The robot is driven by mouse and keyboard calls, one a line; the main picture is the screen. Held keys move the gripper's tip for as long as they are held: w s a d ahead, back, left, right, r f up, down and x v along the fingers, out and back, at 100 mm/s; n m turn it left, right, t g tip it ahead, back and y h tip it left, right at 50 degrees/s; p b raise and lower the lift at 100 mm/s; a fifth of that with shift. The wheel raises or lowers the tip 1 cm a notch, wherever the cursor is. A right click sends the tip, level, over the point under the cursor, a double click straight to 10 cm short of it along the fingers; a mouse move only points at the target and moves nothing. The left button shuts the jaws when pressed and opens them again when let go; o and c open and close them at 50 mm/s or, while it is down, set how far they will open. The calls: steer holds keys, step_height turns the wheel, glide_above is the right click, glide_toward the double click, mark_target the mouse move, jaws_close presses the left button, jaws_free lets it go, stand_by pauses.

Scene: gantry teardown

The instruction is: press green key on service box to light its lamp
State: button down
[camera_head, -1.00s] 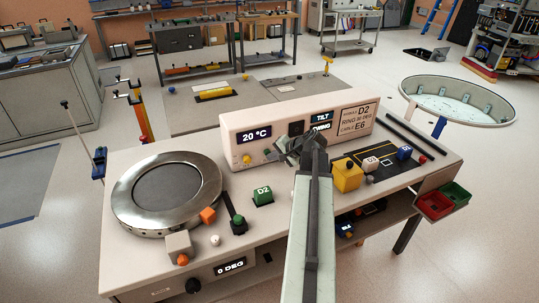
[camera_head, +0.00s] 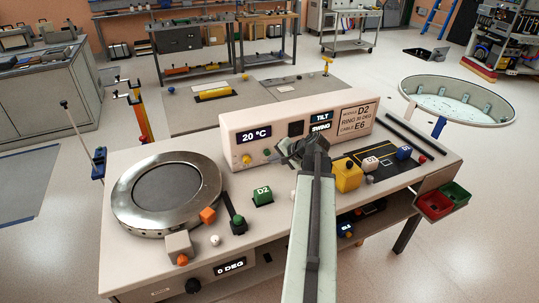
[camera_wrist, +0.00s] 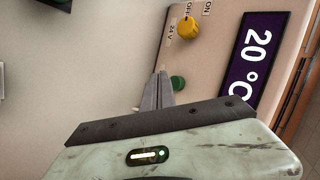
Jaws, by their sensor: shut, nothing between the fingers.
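The service box (camera_head: 300,112) is a pale long box at the back of the bench, with a "20 °C" display (camera_head: 254,134) on its front. It fills much of the wrist view (camera_wrist: 215,60). There the round green key (camera_wrist: 178,83) sits on its face below a yellow knob (camera_wrist: 188,27) marked ON, OFF and 24 V. My gripper (camera_wrist: 163,76) is shut and empty, its tips just left of the green key in the picture. I cannot tell whether they touch it. In the head view my gripper (camera_head: 288,148) is in front of the box. No lit lamp is discernible.
A round metal ring (camera_head: 122,195) stands at the left of the bench. Red (camera_head: 435,206) and green bins hang at the right edge.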

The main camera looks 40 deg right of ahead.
steer(key=shift+s+a, duration=0.35)
steer(key=shift+s, duration=0.6)
steer(key=shift+s+a, duration=0.4)
steer(key=shift+s, duration=0.5)
steer(key=shift+s+a, duration=0.35)
steer(key=shift+s, duration=0.6)
